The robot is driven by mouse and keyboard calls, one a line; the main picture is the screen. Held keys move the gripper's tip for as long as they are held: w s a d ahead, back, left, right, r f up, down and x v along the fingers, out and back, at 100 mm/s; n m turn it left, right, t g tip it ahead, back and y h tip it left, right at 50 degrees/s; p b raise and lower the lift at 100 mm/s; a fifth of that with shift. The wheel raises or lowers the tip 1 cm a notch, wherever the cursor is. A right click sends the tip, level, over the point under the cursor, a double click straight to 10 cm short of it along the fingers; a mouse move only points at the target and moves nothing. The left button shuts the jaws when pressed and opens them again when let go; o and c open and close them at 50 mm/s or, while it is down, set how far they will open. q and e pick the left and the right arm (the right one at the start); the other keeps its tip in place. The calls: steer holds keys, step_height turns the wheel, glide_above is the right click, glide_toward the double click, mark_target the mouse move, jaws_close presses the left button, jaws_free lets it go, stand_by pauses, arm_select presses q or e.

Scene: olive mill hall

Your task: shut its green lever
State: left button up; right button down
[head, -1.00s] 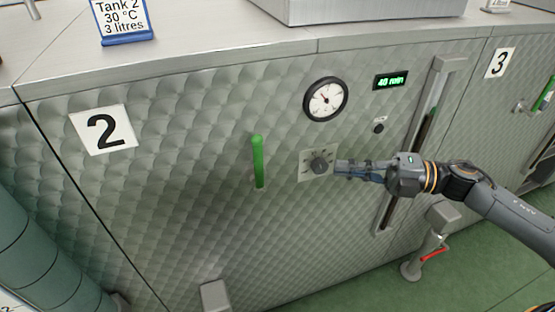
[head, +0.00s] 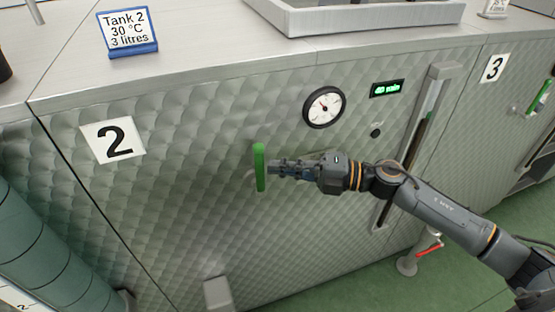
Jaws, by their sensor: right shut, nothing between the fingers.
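The green lever (head: 260,168) stands upright on the quilted metal front of tank 2, right of the number 2 plate (head: 113,140). My right gripper (head: 272,168) is shut and empty. Its tips point left, close beside the lever's right side; I cannot tell whether they touch it. My left gripper is not in view.
A round gauge (head: 324,107) and a lit green display (head: 387,88) are on the panel above my right arm. A sight-glass column (head: 432,100) is to the right. A second green lever (head: 540,97) is by number 3. A red-handled tap (head: 428,252) stands low at right.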

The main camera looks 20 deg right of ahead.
steer(key=shift+w+a, duration=0.2)
steer(key=shift+a, duration=0.15)
